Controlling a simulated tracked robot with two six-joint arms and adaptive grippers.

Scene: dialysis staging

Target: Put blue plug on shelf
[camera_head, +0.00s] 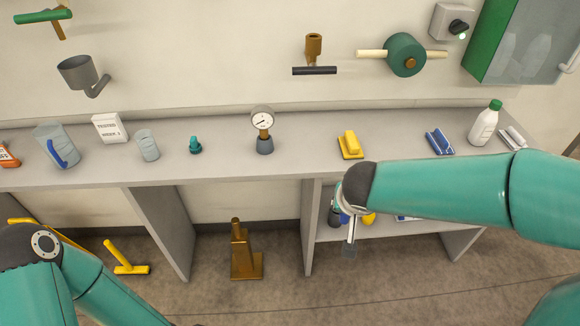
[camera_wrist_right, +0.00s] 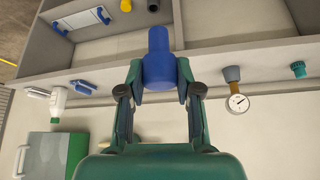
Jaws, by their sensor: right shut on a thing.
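In the right wrist view, the blue plug (camera_wrist_right: 159,52) is a blue cylinder with a wider body and a narrower end. My right gripper (camera_wrist_right: 160,74) is shut on its wider body, with one finger on each side. The lower shelf (camera_wrist_right: 120,47) shows beyond the plug in that view. In the head view, the lower shelf (camera_head: 405,228) is under the counter at the right, and my right arm covers part of it. My right wrist is in front of the counter edge there, and the plug is mostly hidden. My left gripper is out of view; only its arm shows.
The counter (camera_head: 215,160) carries a gauge (camera_head: 263,121), a yellow block (camera_head: 350,144) and a white bottle (camera_head: 484,123). A brown stand (camera_head: 245,262) is on the floor.

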